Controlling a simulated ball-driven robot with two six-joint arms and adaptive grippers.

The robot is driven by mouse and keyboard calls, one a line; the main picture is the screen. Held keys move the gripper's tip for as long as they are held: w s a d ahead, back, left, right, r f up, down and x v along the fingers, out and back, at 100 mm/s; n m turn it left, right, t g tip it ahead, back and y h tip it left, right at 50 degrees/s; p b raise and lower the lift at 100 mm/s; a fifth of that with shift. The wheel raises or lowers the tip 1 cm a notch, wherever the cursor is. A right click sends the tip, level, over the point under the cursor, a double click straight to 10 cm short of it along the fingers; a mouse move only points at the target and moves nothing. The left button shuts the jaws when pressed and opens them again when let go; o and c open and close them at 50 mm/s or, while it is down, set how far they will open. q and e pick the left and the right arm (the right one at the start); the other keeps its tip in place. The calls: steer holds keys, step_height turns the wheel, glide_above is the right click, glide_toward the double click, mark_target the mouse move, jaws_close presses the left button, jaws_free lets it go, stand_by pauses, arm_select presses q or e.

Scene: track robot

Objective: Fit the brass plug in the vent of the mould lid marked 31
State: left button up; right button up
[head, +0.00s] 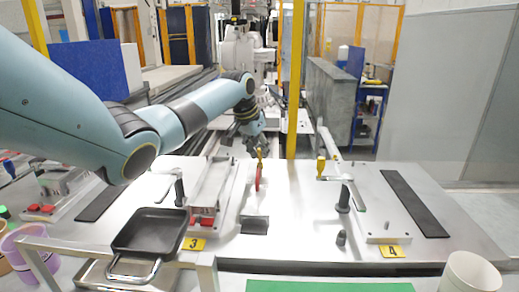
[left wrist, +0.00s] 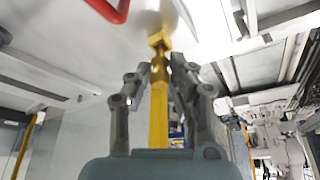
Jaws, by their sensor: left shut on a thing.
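My left gripper (head: 257,147) hangs above the middle of the steel bench, shut on a small brass plug (head: 259,154). In the left wrist view the plug (left wrist: 159,42) sticks out past the fingertips (left wrist: 160,72), with a blocky end and a narrower neck. A red upright piece (head: 257,178) stands on the bench just below the plug in the head view; it shows as a red loop (left wrist: 122,8) at the top of the left wrist view. The plug and the red piece look apart. I cannot read a 31 anywhere, nor make out a vent. My right gripper is not in view.
The steel bench (head: 300,215) carries clamp fixtures by yellow labels 3 (head: 194,244) and 4 (head: 389,252). A black square pan (head: 150,232) stands at front left, a white cup (head: 470,272) at front right. A yellow post (head: 295,80) rises behind. The bench middle is mostly clear.

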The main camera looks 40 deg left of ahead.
arm_select(q)
steer(key=shift+f, duration=0.9)
stand_by(0.6)
steer(key=o, duration=0.9)
steer(key=shift+o, duration=0.2)
steer(key=v, duration=1.2)
